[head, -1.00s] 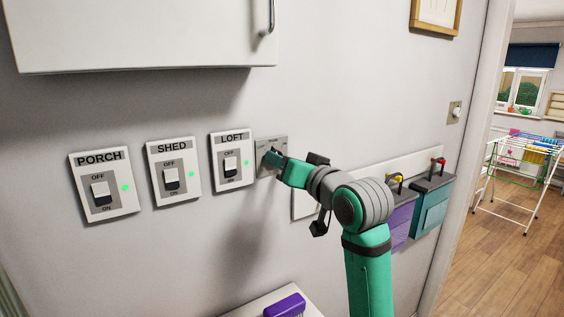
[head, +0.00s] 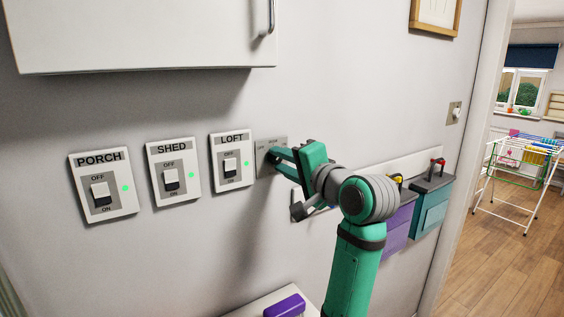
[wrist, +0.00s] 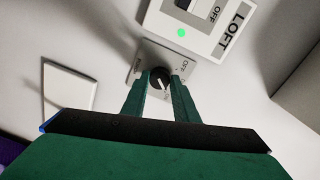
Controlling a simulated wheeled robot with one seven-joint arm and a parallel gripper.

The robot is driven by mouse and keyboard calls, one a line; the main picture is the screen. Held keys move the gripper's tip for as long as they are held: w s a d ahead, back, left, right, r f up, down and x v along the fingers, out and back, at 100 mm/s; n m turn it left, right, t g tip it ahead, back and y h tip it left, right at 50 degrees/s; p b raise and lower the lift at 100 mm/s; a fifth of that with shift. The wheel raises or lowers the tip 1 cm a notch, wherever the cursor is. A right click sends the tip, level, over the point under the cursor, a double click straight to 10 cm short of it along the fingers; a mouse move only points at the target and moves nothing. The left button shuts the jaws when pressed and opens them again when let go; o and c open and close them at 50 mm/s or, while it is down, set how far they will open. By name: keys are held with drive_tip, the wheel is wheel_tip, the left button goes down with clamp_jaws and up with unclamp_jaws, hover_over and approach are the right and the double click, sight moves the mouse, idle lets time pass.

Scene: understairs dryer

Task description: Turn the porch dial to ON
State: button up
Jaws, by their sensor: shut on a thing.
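A dark round dial (wrist: 159,77) with a white pointer line sits on a small grey plate (head: 268,143), right of the LOFT switch. Small lettering on the plate is mostly unreadable; one word looks like OFF in the wrist view. My gripper (head: 272,156) is shut on the dial, one finger on each side of it, and hides it in the head view. In the wrist view my gripper (wrist: 160,84) shows both fingertips at the dial's edges. The panel labelled PORCH (head: 104,184), far left, carries a white rocker switch and a lit green light, not a dial.
The SHED (head: 173,172) and LOFT (head: 231,160) switch panels hang between PORCH and the dial. A white cupboard (head: 140,35) overhangs above. A purple object (head: 285,306) lies below. Purple (head: 398,221) and teal (head: 432,207) boxes are mounted at right.

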drive_tip(key=shift+m, duration=0.8)
drive_tip(key=o, duration=1.1)
drive_tip(key=shift+s+d, duration=0.1)
drive_tip(key=v, duration=1)
drive_tip(key=shift+s+d+f, duration=0.1)
drive_tip(key=shift+s+d, duration=0.1)
drive_tip(key=shift+s, duration=0.05)
